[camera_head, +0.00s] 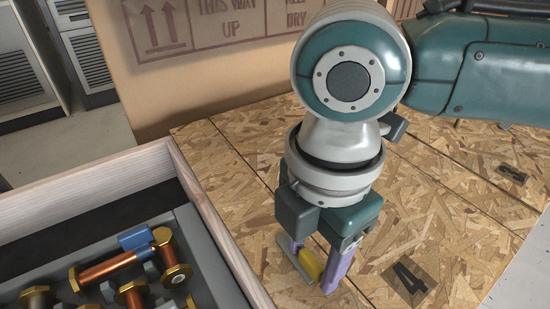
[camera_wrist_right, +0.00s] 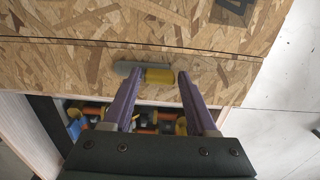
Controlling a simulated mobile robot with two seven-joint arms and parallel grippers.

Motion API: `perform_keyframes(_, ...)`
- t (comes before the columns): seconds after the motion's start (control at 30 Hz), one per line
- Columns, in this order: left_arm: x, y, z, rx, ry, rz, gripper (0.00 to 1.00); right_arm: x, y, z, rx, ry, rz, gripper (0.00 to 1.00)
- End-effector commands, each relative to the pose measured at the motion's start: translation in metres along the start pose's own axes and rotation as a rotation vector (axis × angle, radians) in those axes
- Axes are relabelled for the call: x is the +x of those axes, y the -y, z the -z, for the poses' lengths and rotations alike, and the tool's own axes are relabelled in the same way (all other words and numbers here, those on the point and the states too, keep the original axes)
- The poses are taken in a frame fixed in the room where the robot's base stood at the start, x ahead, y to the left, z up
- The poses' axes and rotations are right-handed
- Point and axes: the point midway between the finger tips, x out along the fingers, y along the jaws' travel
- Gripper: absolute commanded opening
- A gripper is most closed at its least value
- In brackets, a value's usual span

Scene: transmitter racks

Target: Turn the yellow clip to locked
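The yellow clip (camera_head: 311,264) sits low on the wood-chip board, with a flat grey part beside it. It also shows in the right wrist view (camera_wrist_right: 158,76), where the grey part (camera_wrist_right: 123,67) reaches out to the left past my finger. My right gripper (camera_head: 314,268) points down at the clip, with its purple fingers on either side of it. In the right wrist view the gripper (camera_wrist_right: 160,73) is open, with small gaps seen between the clip and the fingertips. I cannot tell whether a finger touches it. The left gripper is not in view.
A wooden-walled crate (camera_head: 212,215) at the lower left holds copper and brass parts (camera_head: 115,268) and blue clips. A large cardboard box (camera_head: 190,75) stands behind. The wood-chip board (camera_head: 440,215) is clear to the right of my gripper.

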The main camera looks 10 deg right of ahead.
Motion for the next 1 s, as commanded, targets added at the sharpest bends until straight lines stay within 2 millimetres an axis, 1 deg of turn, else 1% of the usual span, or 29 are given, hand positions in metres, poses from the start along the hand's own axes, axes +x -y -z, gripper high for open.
perform_keyframes(0.03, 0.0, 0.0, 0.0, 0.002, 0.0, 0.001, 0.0, 0.0, 0.0, 0.0, 0.0, 0.0, 0.0, 0.52)
perform_keyframes(0.07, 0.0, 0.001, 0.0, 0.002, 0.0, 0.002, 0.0, 0.0, 0.0, 0.0, 0.0, 0.0, 0.0, 0.48)
perform_keyframes(0.4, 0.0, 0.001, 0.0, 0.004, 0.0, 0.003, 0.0, 0.0, 0.0, 0.0, 0.0, 0.0, 0.0, 0.1)
perform_keyframes(0.5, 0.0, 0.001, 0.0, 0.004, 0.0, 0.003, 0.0, 0.0, 0.0, 0.0, 0.0, 0.0, 0.0, 0.0)
perform_keyframes(0.77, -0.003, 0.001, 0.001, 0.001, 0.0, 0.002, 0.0, -0.002, 0.0, 0.0, 0.012, 0.0, 0.001, 0.0)
perform_keyframes(0.87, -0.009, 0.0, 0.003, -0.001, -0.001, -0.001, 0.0, -0.003, 0.0, 0.001, 0.036, -0.001, 0.002, 0.0)
perform_keyframes(1.0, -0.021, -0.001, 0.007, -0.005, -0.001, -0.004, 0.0, -0.005, 0.001, 0.001, 0.101, -0.002, 0.003, 0.0)
